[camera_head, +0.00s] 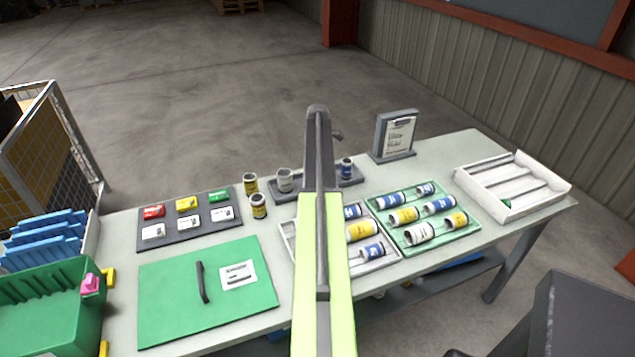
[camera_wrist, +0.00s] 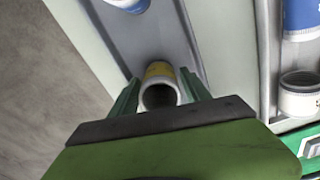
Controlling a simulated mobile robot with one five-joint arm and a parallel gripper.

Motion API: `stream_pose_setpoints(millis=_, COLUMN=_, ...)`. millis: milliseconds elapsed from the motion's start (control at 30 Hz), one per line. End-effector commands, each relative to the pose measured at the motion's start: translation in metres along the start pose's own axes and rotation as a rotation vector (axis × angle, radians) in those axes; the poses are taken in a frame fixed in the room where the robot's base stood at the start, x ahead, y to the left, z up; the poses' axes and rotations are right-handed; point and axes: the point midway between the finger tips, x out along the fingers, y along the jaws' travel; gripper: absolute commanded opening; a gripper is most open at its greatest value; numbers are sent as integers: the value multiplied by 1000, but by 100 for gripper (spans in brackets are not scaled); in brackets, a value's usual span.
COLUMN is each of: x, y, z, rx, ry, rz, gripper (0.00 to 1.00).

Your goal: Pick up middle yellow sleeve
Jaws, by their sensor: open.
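In the wrist view, a white sleeve with a yellow band (camera_wrist: 160,86) stands at a grey rack (camera_wrist: 150,35), its open end facing the camera. My gripper (camera_wrist: 160,98) is open, with one green finger on each side of this sleeve. I cannot tell whether the fingers touch it. In the head view, my arm hides the gripper and the middle of the grey rack (camera_head: 301,187). A grey-white sleeve (camera_head: 285,180) stands at the rack's left part and a blue sleeve (camera_head: 346,168) at its right.
Two yellow-banded sleeves (camera_head: 258,206) stand left of the rack. A white tray (camera_head: 385,262) and a green tray (camera_head: 432,243) hold several lying sleeves. A clipboard stand (camera_head: 394,135) rises behind. An open white box (camera_head: 548,198) is at right. A green panel (camera_head: 170,300) lies front left.

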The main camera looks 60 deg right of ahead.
Motion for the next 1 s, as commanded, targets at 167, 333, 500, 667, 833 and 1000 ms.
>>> stream_pose_setpoints(millis=167, x=5, y=0, z=0, rx=0, ry=0, rz=0, gripper=55)
stream_pose_setpoints(millis=333, x=4, y=0, z=-1, rx=-1, ry=0, rz=0, gripper=42)
stream_pose_setpoints(millis=500, x=4, y=0, z=-1, rx=-1, ry=0, rz=0, gripper=20)
stream_pose_setpoints(millis=667, x=4, y=0, z=-1, rx=-1, ry=0, rz=0, gripper=0)
stream_pose_setpoints(millis=833, x=4, y=0, z=-1, rx=-1, ry=0, rz=0, gripper=0)
stream_pose_setpoints(millis=1000, x=4, y=0, z=-2, rx=-2, ry=0, rz=0, gripper=0)
